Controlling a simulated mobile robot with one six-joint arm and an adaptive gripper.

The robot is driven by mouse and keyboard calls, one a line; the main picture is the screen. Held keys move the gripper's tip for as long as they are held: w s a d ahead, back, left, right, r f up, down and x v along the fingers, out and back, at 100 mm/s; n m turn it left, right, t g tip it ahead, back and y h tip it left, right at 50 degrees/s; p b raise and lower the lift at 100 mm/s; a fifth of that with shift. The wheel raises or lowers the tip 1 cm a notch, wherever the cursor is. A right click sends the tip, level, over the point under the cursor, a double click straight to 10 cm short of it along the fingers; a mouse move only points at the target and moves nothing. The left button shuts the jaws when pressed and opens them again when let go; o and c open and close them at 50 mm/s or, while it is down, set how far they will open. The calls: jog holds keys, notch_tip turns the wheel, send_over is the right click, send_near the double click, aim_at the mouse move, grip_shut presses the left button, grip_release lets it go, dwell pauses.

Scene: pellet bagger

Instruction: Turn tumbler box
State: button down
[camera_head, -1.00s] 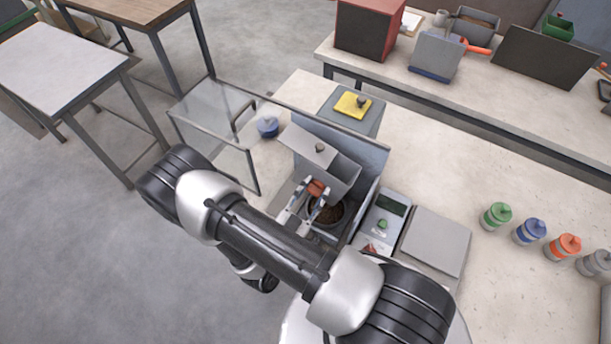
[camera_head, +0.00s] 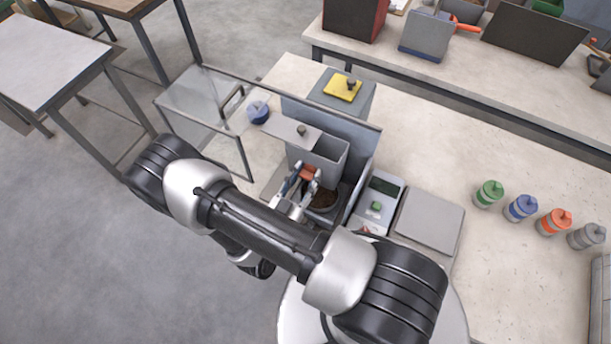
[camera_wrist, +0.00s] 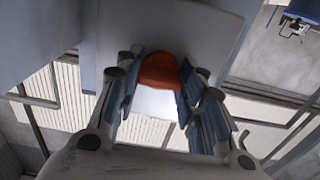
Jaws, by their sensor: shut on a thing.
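The tumbler box (camera_head: 327,155) is a grey box with a flat lid and a small knob on top, standing in the grey machine housing. In the head view it sits level, above a round bowl of dark pellets (camera_head: 325,196). My gripper (camera_head: 307,180) is shut on the orange-red handle (camera_head: 309,171) at the front of the box. In the wrist view the handle (camera_wrist: 160,71) lies between both fingers, with the box's grey face (camera_wrist: 190,25) behind it. The box's far side is hidden.
A clear hinged guard (camera_head: 205,98) stands open at left. A control panel (camera_head: 380,195) with a green button and a flat grey plate (camera_head: 428,220) lie at right. Several capped jars (camera_head: 521,207) stand further right. A yellow block (camera_head: 343,87) sits behind the housing.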

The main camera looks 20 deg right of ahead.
jog(key=c, duration=1)
grip_release()
jog(key=shift+c, duration=0.2)
jog(key=shift+a, duration=0.1)
jog(key=v, duration=1.2)
jog(key=shift+s, duration=0.1)
